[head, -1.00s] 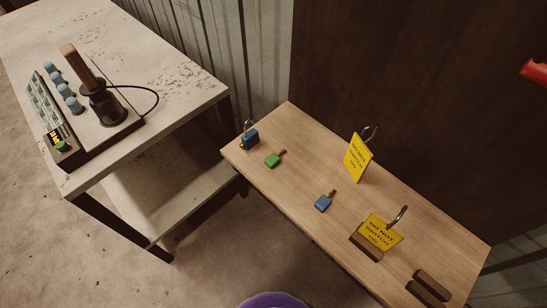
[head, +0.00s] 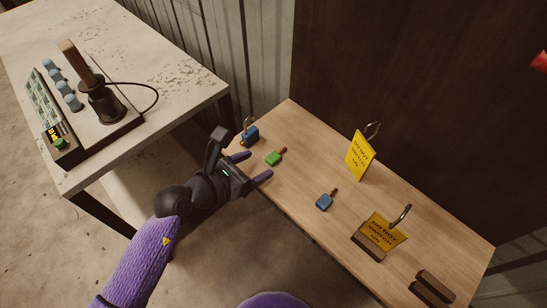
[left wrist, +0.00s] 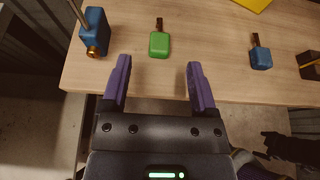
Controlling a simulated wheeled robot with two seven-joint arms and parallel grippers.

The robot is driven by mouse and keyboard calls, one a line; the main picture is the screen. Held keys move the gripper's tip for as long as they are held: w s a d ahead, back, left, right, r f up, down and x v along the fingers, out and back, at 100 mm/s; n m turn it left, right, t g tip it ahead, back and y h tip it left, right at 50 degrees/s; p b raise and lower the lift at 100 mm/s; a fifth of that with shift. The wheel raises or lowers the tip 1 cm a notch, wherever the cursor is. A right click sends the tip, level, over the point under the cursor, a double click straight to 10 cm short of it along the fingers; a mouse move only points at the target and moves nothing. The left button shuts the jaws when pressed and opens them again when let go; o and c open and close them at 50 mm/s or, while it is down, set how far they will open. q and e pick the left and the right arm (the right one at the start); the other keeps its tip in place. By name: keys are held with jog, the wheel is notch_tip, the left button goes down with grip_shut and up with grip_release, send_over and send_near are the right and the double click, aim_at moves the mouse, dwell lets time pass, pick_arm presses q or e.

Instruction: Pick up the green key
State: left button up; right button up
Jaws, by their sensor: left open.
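The green key (head: 273,158) lies flat on the wooden table, near its left end, with its brown shaft pointing toward the back right. My left gripper (head: 254,166) is open at the table's front left edge, with its purple fingers pointing at the key. In the left wrist view the green key (left wrist: 159,44) lies ahead of the open left gripper (left wrist: 158,82), in line with the gap between the fingers. The fingertips are just short of the key, and nothing is between them.
A blue padlock (head: 250,136) stands left of the key, close to the left finger. A blue key (head: 324,202) lies to the right. Yellow tags (head: 357,157) stand farther right on the wooden table (head: 290,200). A grey bench (head: 180,85) with a control box is at left.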

aim_at(272, 158)
pick_arm(q)
jog(key=b+x, duration=0.1)
jog(key=x, duration=0.4)
jog(key=shift+f, duration=0.1)
jog(key=shift+c, duration=0.3)
grip_shut()
